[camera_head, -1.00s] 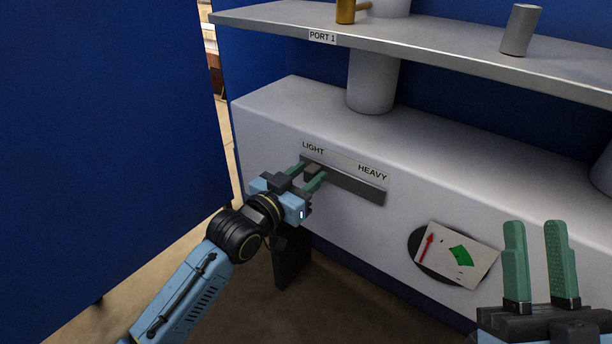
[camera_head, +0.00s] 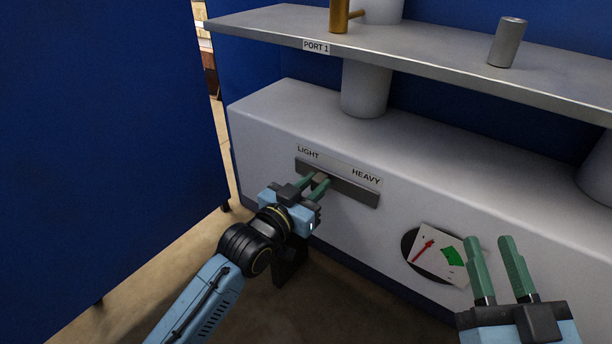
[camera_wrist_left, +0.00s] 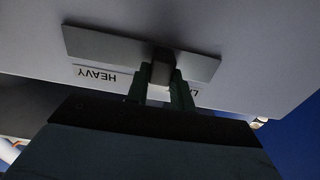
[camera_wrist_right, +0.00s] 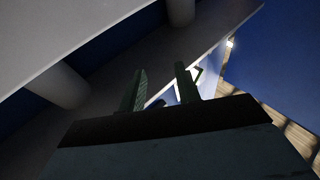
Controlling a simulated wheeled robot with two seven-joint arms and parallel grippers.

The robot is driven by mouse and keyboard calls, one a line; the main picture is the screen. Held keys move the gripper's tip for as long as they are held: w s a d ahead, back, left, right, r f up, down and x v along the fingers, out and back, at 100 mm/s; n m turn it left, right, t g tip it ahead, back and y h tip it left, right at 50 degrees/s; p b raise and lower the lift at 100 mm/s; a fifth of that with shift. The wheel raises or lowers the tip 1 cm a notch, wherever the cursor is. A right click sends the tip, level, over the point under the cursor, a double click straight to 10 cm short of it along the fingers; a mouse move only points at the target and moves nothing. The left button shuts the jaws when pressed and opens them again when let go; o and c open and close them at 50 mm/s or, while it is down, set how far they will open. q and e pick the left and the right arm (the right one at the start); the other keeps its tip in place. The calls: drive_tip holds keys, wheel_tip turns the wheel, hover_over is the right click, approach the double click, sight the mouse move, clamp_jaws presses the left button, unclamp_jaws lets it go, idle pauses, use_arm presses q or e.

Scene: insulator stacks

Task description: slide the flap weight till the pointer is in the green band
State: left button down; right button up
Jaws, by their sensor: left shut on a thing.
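The flap weight is a small dark block (camera_wrist_left: 161,72) on a grey slide rail (camera_head: 352,193) marked LIGHT at its left end and HEAVY at its right. My left gripper (camera_head: 317,183) is shut on the block, left of the rail's middle; the left wrist view shows a finger on each side of it. The dial (camera_head: 436,271) sits lower right on the white housing. Its red pointer (camera_head: 423,250) leans up and right, left of the green band (camera_head: 453,256) and apart from it. My right gripper (camera_head: 502,272) is open and empty, in front of the dial's right side.
A shelf (camera_head: 430,67) marked PORT 1 runs above the housing, with a brass piece (camera_head: 339,16) and a grey cylinder (camera_head: 507,43) on it. A blue panel (camera_head: 100,140) stands at the left. The housing face between rail and dial is clear.

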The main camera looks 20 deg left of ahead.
use_arm(q)
drive_tip(key=shift+s+d, duration=0.1)
drive_tip(key=shift+d, duration=0.2)
use_arm(e)
drive_tip(key=shift+w+f+g, duration=0.1)
drive_tip(key=shift+f+g, duration=0.3)
drive_tip(key=shift+f, duration=0.05)
use_arm(q)
drive_tip(key=c, duration=1.2)
unclamp_jaws()
